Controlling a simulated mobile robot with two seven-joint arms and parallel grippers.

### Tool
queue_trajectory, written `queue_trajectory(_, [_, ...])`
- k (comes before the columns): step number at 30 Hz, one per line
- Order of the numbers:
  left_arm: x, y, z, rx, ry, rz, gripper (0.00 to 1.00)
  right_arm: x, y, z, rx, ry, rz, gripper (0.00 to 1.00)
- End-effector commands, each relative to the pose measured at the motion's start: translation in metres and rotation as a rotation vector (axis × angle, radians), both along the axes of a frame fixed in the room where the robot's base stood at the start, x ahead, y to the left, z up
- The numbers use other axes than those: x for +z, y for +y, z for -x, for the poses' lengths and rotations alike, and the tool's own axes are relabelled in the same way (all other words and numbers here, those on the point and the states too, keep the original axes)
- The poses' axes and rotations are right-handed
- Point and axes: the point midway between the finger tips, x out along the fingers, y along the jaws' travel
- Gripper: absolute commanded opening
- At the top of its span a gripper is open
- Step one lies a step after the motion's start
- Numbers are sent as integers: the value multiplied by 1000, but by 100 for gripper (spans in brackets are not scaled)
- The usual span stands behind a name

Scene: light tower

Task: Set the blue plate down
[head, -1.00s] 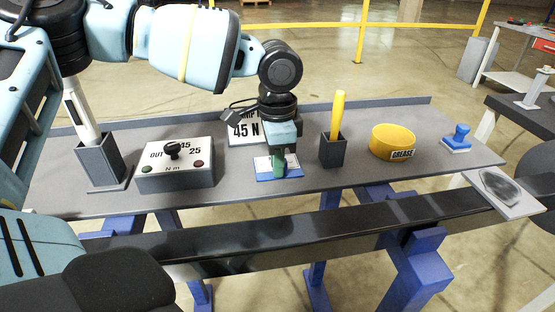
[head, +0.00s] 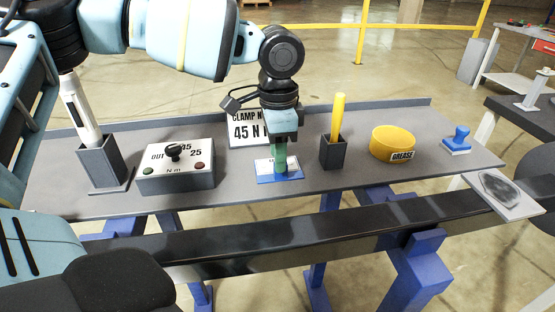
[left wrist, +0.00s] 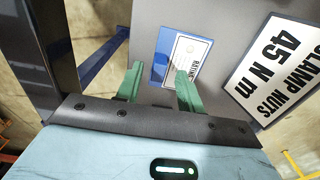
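The blue plate (head: 264,180) with a white printed label lies on the grey bench top, in front of the "45 N m" sign. In the left wrist view the plate (left wrist: 160,68) shows beyond the fingers, its label partly behind one fingertip. My left gripper (head: 280,170) points down just over the plate in the head view. In the left wrist view its green fingers (left wrist: 158,78) stand apart with nothing clamped between them. The fingers hide part of the plate in the head view. My right gripper is not in view.
A control box (head: 176,175) with a knob and a grey holder (head: 103,163) stand left. A grey holder (head: 333,154) with a yellow handle, a yellow grease tub (head: 390,138) and a blue stamp (head: 458,140) stand right. The sign (head: 243,130) is close behind the gripper.

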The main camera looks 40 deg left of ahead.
Motion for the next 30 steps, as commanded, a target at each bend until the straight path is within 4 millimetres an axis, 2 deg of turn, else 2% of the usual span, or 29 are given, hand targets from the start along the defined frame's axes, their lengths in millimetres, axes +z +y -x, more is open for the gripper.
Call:
queue_trajectory(1, [13,0,-1,0,-7,-1,38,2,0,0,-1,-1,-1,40])
queue_trajectory(6, [48,0,-1,0,-5,0,38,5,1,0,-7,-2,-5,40])
queue_trajectory(13, [83,0,-1,0,-3,-1,38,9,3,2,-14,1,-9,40])
queue_trajectory(19, [94,0,0,0,0,0,38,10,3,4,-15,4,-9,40])
queue_trajectory(30, [94,0,0,0,0,0,38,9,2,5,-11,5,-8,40])
